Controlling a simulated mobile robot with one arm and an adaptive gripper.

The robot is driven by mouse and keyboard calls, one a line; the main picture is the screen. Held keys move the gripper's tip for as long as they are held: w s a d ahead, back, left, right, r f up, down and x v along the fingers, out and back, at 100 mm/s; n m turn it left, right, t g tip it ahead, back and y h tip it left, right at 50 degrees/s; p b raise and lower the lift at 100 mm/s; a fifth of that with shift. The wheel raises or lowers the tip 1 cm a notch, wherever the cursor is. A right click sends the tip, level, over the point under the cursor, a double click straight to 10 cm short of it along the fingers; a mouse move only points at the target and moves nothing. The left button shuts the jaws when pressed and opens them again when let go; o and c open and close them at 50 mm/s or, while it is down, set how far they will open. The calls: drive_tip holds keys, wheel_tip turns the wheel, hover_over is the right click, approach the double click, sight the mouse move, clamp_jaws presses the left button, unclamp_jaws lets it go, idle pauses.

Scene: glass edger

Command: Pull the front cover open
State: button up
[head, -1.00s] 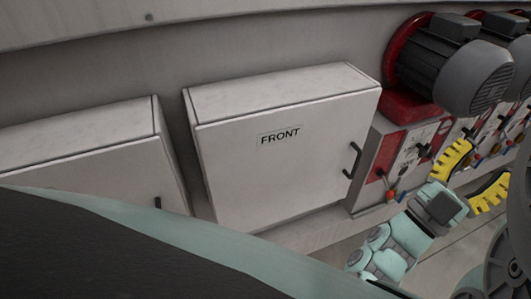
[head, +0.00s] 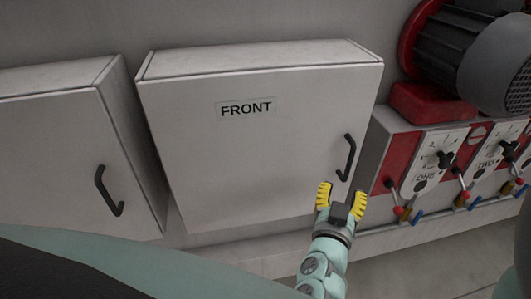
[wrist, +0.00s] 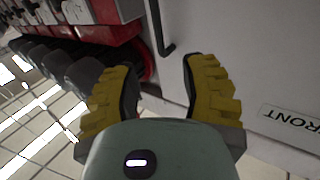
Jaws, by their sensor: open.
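The front cover (head: 225,160) is a white box door with a "FRONT" label (head: 246,109); it is shut. Its black handle (head: 347,158) sits upright near the right edge of the door. My gripper (head: 340,197), with yellow ridged fingers, is open and empty just below the handle. In the wrist view my gripper (wrist: 158,85) has its fingers spread, and the handle (wrist: 159,30) shows beyond them, apart from both fingertips. The label (wrist: 290,116) appears upside down at the right of that view.
A second white cabinet (head: 60,150) with a black handle (head: 108,192) stands to the left. Red and white control panels (head: 440,165) with levers and knobs are to the right, below a dark motor (head: 475,60). Tiled floor (wrist: 40,120) shows in the wrist view.

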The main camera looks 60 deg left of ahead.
sight(350, 160)
drive_tip(key=p+x, duration=0.2)
drive_tip(key=x, duration=0.1)
drive_tip(key=p+x, duration=0.3)
drive_tip(key=x, duration=0.1)
drive_tip(key=shift+r, duration=0.25)
drive_tip(key=shift+p+x, duration=0.85)
drive_tip(key=shift+x, duration=1.7)
drive_tip(key=shift+w+a+f, duration=0.1)
drive_tip(key=shift+w+f, duration=0.05)
drive_tip(key=shift+f, duration=0.1)
clamp_jaws()
